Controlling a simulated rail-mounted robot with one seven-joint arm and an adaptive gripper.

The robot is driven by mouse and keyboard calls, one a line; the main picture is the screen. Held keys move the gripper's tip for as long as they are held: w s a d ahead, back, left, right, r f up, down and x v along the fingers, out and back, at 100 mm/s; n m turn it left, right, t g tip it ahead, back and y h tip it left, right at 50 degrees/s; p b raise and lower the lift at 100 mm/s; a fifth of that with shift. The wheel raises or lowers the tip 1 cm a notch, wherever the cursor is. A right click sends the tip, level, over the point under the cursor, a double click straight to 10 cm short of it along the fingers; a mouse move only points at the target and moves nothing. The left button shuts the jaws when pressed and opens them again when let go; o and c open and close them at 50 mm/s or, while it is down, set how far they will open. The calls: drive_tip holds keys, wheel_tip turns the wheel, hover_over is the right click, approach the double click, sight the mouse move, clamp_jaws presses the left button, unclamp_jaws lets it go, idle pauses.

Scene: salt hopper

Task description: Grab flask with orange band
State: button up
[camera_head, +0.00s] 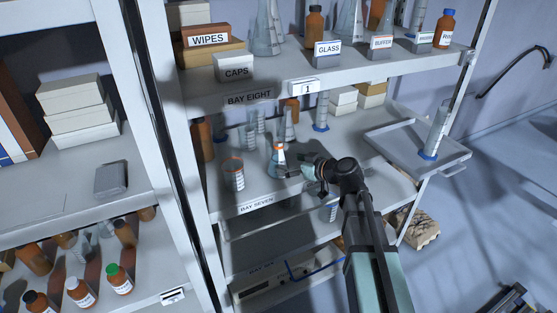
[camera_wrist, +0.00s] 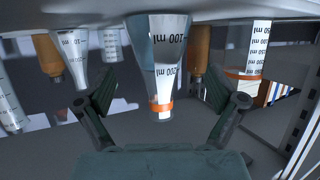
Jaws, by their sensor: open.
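The flask with the orange band (camera_head: 278,163) is a clear conical flask standing upright on the Bay Seven shelf. In the wrist view, where the scene appears upside down, the flask (camera_wrist: 162,62) is central, with its orange band round the neck. My gripper (camera_head: 295,167) is beside the flask, on its right in the head view. In the wrist view my gripper (camera_wrist: 160,92) is open, with one finger on each side of the flask's neck. Gaps show between fingers and glass. A beaker with an orange rim (camera_head: 233,175) stands to the left.
Brown bottles (camera_head: 202,140), a tall conical flask (camera_head: 287,125) and a blue-based cylinder (camera_head: 321,115) stand behind on the same shelf. The upper shelf (camera_head: 350,72) hangs above them. A side tray (camera_head: 400,140) holds another cylinder (camera_head: 435,135). The shelf front right of the flask looks fairly clear.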

sight(284, 161)
drive_tip(key=shift+w+a+f+p, duration=0.2)
drive_tip(key=shift+w+a+p, duration=0.9)
drive_tip(key=shift+w+a, duration=0.6)
drive_tip(key=shift+a+f, duration=0.3)
drive_tip(key=shift+a, duration=0.2)
drive_tip(key=c, duration=1.5)
